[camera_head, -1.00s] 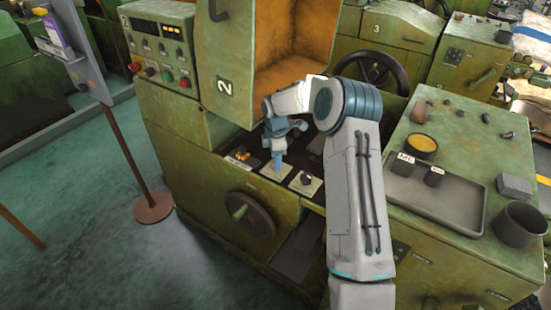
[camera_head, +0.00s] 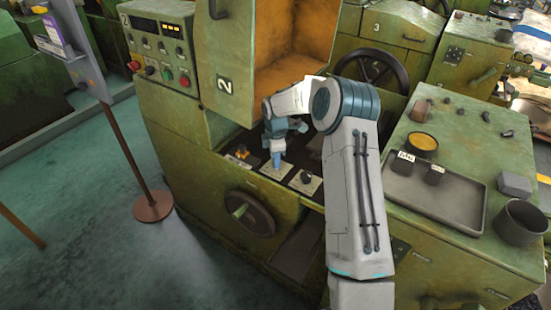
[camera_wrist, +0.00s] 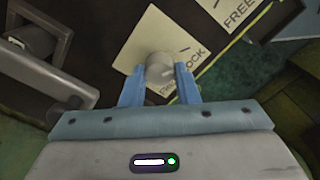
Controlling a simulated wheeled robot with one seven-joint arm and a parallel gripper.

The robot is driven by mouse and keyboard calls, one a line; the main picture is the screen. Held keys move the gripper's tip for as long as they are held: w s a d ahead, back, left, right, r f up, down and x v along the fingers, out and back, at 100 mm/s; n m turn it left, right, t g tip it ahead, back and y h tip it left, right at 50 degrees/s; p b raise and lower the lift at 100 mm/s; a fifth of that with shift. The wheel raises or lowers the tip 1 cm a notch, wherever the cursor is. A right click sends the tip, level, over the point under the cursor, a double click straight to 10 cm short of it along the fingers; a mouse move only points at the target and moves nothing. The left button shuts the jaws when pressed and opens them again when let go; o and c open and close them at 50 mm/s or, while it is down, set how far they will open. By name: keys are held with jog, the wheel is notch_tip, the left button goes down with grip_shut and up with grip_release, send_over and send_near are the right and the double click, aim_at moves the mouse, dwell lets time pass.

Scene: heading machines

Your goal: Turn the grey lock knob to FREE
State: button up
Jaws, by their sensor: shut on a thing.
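A grey round knob (camera_wrist: 160,66) stands on a cream label plate (camera_wrist: 139,45) in the wrist view. In the head view my gripper (camera_head: 276,160) points down at the middle plate (camera_head: 272,174) on the green machine's ledge, and the knob is hidden there. A second plate (camera_wrist: 240,12) marked FREE is cut off at the wrist view's top right.
A black knob (camera_head: 305,177) sits on the plate just right of my gripper, and orange knobs (camera_head: 242,152) sit to the left. A handwheel (camera_head: 249,214) is below on the machine front. A grey tray (camera_head: 440,194) lies on the right-hand cabinet.

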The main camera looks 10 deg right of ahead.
jog(key=m+b, duration=0.2)
jog(key=m, duration=0.3)
jog(key=shift+m, duration=0.3)
jog(key=m+b, duration=0.1)
jog(key=m, duration=0.5)
jog(key=shift+b, duration=0.4)
jog(key=m, duration=0.5)
jog(key=shift+m+b, duration=0.35)
jog(key=shift+m, duration=0.05)
jog(key=m, duration=0.5)
jog(key=shift+m, duration=0.4)
jog(key=o, duration=1)
jog(key=shift+r, duration=0.1)
notch_tip(320, 180, up, 14)
jog(key=shift+f, duration=0.15)
